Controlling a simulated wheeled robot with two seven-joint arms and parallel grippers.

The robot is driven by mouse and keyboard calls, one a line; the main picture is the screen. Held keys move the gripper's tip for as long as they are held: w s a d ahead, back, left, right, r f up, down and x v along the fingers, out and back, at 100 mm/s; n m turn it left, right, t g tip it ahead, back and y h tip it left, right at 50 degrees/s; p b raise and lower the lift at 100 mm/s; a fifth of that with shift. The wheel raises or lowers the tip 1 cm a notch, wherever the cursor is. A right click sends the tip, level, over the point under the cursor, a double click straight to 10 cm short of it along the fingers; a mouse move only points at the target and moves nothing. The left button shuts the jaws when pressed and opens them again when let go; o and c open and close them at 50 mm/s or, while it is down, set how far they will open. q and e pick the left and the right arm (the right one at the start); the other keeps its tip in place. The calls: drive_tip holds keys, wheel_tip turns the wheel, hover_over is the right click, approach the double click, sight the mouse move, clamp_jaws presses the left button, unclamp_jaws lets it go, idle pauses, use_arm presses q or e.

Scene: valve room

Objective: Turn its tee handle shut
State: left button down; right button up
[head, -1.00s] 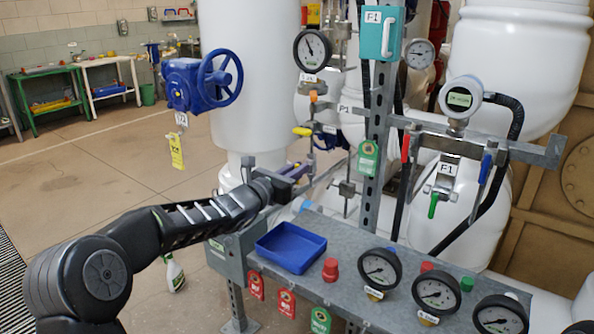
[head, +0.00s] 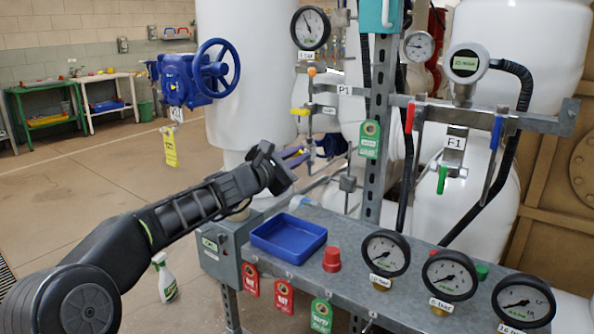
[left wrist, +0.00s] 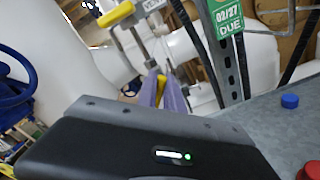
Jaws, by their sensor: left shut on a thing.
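My left gripper (head: 301,156) reaches in from the left, by the thin upright pipe left of the grey post. In the left wrist view its two purple fingers (left wrist: 163,92) are shut on a small yellow piece, which looks like the tee handle (left wrist: 161,83). Most of that piece is hidden between the fingers, and its angle cannot be told. A separate yellow lever (head: 299,112) sits higher on the same pipework and also shows in the left wrist view (left wrist: 116,15). My right gripper is not in view.
A blue tray (head: 262,247), a red knob (head: 332,260) and several gauges stand on the grey bench (head: 340,222). A blue handwheel valve (head: 190,80) is at upper left. Red, blue and green handles hang at right. Open floor lies at left.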

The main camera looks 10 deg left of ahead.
use_arm(q)
drive_tip(key=m+b, duration=0.2)
drive_tip(key=f+m+b, duration=0.1)
drive_tip(key=m+b, duration=0.1)
drive_tip(key=shift+s+d+m, duration=0.1)
drive_tip(key=shift+d+m, duration=0.1)
drive_tip(key=shift+m, duration=0.1)
drive_tip(key=m+b, duration=0.2)
drive_tip(key=m, duration=0.1)
drive_tip(key=shift+f+b, duration=0.1)
drive_tip(key=shift+b, duration=0.25)
drive_tip(key=shift+m+b, duration=0.65)
drive_tip(key=shift+m, duration=0.65)
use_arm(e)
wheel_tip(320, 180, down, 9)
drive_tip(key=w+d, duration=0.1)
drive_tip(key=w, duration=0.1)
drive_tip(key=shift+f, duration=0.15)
use_arm(q)
drive_tip(key=shift+d, duration=0.1)
drive_tip(key=c, duration=1.5)
unclamp_jaws()
